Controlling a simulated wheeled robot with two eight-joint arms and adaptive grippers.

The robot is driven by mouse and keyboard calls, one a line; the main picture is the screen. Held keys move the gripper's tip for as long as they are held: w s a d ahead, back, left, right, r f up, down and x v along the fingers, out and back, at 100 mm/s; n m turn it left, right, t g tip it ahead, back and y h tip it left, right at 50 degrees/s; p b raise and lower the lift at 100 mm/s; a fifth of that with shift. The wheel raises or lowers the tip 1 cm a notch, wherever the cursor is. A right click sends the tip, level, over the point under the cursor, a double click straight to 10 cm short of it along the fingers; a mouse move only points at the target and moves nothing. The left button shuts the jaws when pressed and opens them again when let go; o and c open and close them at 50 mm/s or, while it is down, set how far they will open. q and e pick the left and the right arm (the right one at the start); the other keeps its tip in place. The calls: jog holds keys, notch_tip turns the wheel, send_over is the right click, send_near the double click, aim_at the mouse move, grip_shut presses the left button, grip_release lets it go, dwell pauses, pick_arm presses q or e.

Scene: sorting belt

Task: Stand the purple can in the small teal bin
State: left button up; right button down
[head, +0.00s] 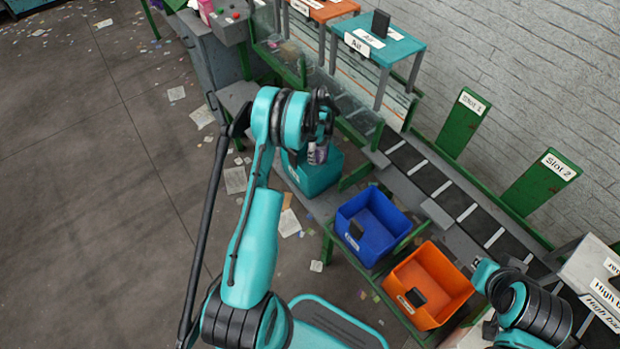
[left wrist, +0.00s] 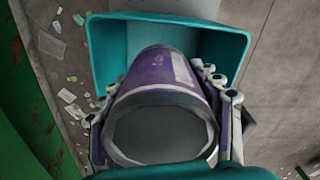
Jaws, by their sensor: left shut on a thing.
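The purple can (left wrist: 158,75) is held between the two fingers of my left gripper (left wrist: 165,115), its grey round end facing the wrist camera. In the head view a bit of the can (head: 317,154) shows below my left gripper (head: 318,138). The small teal bin (head: 318,177) stands under and beside the gripper. In the left wrist view the teal bin's rim (left wrist: 97,50) surrounds much of the can, which is over or partly inside the opening; I cannot tell how deep.
A blue bin (head: 345,215) and an orange bin (head: 390,295) stand right of the teal bin along the belt (head: 430,180). A teal-topped table (head: 400,45) stands behind the belt. Green slot panels (head: 462,125) rise at the right. Paper scraps litter the floor.

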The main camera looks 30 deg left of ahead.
aim_at(312, 174)
pick_arm(q)
jog(key=a+f+n+b, duration=0.1)
jog(key=f, duration=0.4)
jog(key=a+f+n+b, duration=0.1)
jog(key=f+b, duration=0.1)
jog(key=f, duration=0.3)
jog(key=w+a+f+n+b, duration=0.1)
jog(key=f+b, duration=0.1)
jog(key=f, duration=0.2)
jog(key=shift+a+f, duration=0.35)
jog(key=shift+f, duration=0.05)
jog(key=shift+r, duration=0.1)
jog(key=o, duration=1.2)
jog(key=shift+c, duration=0.2)
